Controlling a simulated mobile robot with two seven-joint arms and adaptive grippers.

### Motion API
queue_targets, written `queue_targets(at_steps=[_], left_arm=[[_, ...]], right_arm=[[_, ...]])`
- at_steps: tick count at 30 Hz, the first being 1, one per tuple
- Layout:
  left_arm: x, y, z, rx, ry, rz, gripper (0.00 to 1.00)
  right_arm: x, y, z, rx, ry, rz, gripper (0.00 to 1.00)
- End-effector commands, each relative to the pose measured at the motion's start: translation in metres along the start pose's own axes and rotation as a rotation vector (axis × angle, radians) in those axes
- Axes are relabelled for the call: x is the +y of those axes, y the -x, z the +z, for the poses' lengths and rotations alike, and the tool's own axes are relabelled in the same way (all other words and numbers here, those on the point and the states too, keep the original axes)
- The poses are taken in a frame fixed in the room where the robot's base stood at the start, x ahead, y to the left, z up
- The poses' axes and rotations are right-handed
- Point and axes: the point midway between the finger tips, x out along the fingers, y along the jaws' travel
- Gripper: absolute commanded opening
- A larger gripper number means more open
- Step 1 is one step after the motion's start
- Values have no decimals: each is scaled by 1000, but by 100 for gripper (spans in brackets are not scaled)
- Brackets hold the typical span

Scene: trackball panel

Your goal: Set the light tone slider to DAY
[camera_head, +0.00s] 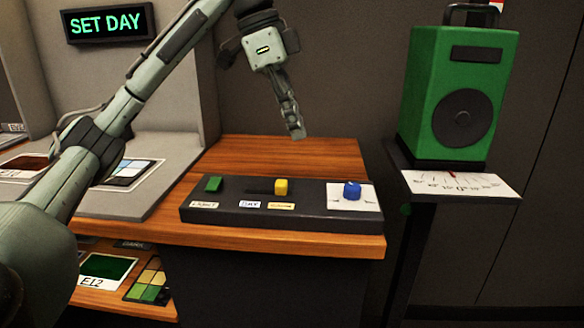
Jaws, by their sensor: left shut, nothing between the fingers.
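The black control panel (232,217) sits on a wooden desk. Its yellow slider cap (282,187) stands at the right end of a short dark slot (260,188). Below the slot are a white label (250,205) on the left and a yellow label (281,206) on the right; their lettering is too small to read surely. The cap is above the yellow label. My left gripper (296,133) is shut and empty, pointing down above the back of the desk, apart from the panel. My right gripper is not in view.
A lit sign (108,23) reads SET DAY. A green speaker box (459,95) stands at right. Bare wooden desk (290,153) lies behind the panel.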

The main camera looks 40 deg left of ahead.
Motion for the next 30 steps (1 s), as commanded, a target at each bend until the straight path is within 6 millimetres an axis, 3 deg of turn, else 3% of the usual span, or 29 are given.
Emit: queue_targets(at_steps=[8, 11, 13, 18, 28, 30], left_arm=[[0, -1, 0, 0, 0, 0, 0], [0, -5, 0, 0, 0, 1, 0], [0, -11, 0, -1, 0, 1, 0], [0, -37, 1, -1, 0, 4, 0], [0, -104, 1, -1, 1, 1, 0], [-1, -97, 14, -1, 6, -5, 0]], right_arm=[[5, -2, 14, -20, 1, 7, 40], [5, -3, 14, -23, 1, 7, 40], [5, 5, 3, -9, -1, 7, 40], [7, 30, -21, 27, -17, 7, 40], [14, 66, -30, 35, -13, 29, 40], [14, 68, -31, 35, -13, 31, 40]])
